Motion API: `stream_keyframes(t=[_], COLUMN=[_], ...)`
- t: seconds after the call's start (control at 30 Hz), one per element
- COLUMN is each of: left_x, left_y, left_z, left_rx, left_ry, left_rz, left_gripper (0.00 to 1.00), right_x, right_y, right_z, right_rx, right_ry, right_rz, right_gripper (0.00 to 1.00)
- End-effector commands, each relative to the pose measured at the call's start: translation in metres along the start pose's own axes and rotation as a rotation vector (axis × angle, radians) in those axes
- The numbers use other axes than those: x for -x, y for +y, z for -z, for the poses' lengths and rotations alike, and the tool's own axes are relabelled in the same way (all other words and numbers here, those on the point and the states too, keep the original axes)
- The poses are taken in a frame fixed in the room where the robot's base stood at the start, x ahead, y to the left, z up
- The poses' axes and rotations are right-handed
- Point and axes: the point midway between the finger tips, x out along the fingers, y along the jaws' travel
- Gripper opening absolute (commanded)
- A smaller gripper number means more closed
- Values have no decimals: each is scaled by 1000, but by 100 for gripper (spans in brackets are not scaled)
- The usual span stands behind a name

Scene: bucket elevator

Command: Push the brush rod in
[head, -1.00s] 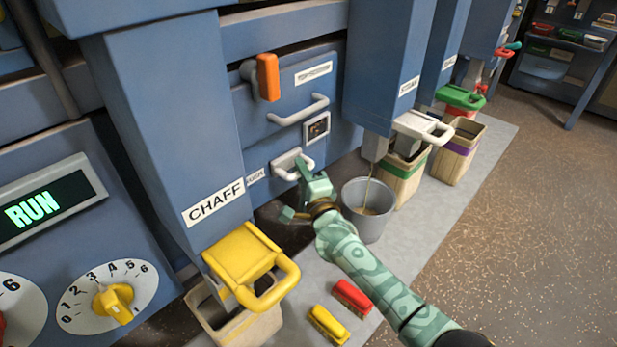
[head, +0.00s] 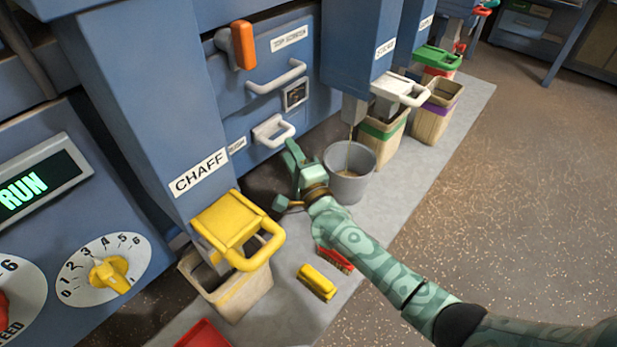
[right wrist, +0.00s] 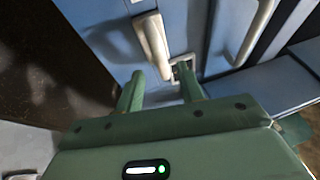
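My right gripper (head: 286,177) is just below and right of this handle in the head view. In the right wrist view my right gripper (right wrist: 160,88) has its two fingers spread with nothing between them. The rod behind the handle is hidden. My left gripper is not in view.
A grey bucket (head: 349,186) stands right of my right gripper under a spout. The yellow chaff handle (head: 233,222) juts out at left. A yellow brush (head: 317,283) and a red brush (head: 334,260) lie on the grey mat. A drawer handle (head: 277,78) is above.

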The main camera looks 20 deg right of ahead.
Motion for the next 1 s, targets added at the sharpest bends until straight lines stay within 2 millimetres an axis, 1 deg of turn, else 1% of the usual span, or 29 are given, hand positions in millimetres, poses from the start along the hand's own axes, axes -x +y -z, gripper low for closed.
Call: stream_keyframes(t=[0.03, 0.2, 0.3, 0.4, 0.57, 1.0], left_x=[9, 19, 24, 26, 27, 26], left_y=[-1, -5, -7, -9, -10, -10], left_z=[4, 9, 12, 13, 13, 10], left_rx=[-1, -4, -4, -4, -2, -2], left_ry=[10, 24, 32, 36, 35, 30], left_rz=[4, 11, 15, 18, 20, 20], left_gripper=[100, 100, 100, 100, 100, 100], right_x=[15, 59, 79, 92, 101, 101], right_y=[-6, -4, -3, -2, 0, 0], right_z=[0, 0, -1, -1, -1, -1], right_rx=[2, 1, 0, 2, 1, 0], right_ry=[0, -1, -1, -2, -2, -1], right_rz=[2, 2, 1, 2, 1, 1], right_gripper=[38, 38, 38, 38, 38, 38])
